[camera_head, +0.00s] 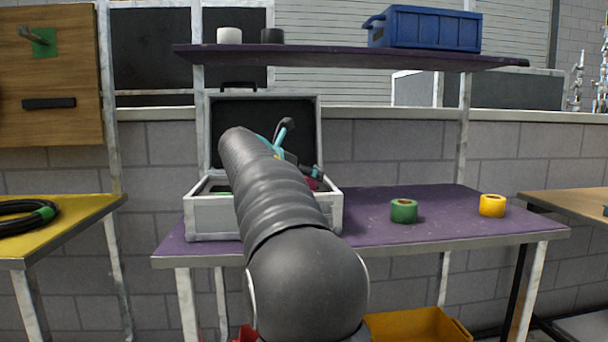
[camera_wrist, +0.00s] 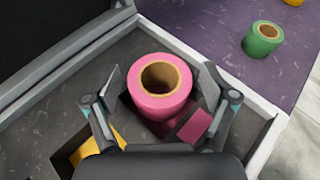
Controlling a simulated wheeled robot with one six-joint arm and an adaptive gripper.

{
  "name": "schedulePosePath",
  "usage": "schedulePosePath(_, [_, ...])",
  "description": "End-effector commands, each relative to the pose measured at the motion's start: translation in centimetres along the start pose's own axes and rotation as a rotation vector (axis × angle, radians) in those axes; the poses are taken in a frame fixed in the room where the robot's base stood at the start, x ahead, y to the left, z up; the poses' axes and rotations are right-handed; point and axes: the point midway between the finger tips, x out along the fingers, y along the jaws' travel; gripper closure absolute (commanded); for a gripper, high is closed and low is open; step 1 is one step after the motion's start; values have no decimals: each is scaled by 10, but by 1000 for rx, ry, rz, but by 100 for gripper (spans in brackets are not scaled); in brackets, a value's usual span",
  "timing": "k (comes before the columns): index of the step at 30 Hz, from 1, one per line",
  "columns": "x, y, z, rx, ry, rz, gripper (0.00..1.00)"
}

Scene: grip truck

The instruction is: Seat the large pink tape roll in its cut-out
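The large pink tape roll (camera_wrist: 139,103) stands upright in the open case, its brown core facing up in the wrist view. A pink-floored cut-out (camera_wrist: 196,126) in the dark foam shows at its lower right edge. The roll overlaps this cut-out; I cannot tell how deep it sits. My gripper (camera_wrist: 160,80) is open, one finger on each side of the roll, with a visible gap at both sides. In the head view my arm hides most of the case inside; only a pink sliver (camera_head: 312,184) shows.
The case (camera_head: 212,217) stands on the purple table (camera_head: 370,232), its lid raised behind. A yellow area (camera_wrist: 84,150) shows in the foam at left. Green (camera_head: 404,211) and yellow (camera_head: 492,206) rolls stand at right. A shelf (camera_head: 330,55) runs above.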

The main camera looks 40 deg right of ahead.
Motion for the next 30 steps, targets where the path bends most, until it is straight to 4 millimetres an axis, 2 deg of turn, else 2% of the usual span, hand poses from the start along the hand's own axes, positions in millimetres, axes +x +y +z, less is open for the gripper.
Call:
schedulePosePath(9, [0, 0, 0, 0, 1, 0, 8])
schedulePosePath(14, [-11, 1, 0, 0, 0, 2, 8])
schedulePosePath(17, [-26, 0, 0, -1, 0, 3, 8])
schedulePosePath(24, [-75, 0, 0, -1, 0, 5, 8])
schedulePosePath(30, [-106, 0, 0, -1, -1, 3, 8])
